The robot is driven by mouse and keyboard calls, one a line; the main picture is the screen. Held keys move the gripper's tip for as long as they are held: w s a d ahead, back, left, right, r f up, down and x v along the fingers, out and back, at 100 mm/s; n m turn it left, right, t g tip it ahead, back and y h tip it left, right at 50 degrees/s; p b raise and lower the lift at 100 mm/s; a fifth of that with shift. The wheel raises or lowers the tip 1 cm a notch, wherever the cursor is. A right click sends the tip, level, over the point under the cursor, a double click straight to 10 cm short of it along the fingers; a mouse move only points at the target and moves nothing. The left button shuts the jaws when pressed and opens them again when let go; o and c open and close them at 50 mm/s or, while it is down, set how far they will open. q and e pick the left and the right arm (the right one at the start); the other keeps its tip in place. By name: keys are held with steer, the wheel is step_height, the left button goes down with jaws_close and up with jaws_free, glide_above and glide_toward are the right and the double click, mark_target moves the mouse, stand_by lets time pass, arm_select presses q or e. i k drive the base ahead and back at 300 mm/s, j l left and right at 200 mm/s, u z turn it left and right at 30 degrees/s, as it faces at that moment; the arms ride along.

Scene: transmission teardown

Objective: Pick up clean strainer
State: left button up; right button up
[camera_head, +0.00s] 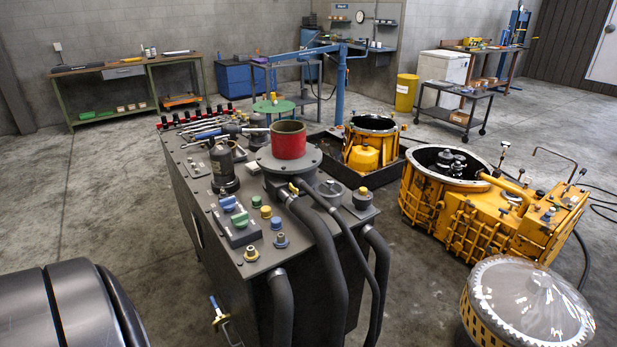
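No part is clearly recognisable as a clean strainer. A red, open-topped cylinder (289,141) stands upright on a round grey flange on the dark machine cabinet (255,270). A yellow drum with openings in its side (466,318) and a shiny, clear-looking domed top (530,300) sits at the lower right, cut off by the frame. I cannot tell whether either is the strainer. Neither of my grippers shows in the head view.
Thick black hoses (322,240) run down the cabinet's front. Knobs, fittings and hand tools (215,130) cover its top. A yellow transmission housing (480,215) stands at right. Another yellow housing (371,135) sits in a dark tray behind. The floor at left (100,210) is clear.

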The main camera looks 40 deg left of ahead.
mark_target(333, 191)
steer(key=i+l+u, duration=0.1)
steer(key=u, duration=0.35)
steer(key=i+l+u, duration=0.2)
steer(key=u, duration=0.2)
steer(key=i+l+u, duration=0.15)
steer(key=u, duration=0.3)
steer(key=l+u, duration=0.3)
steer(key=u, duration=0.15)
steer(key=i, duration=0.05)
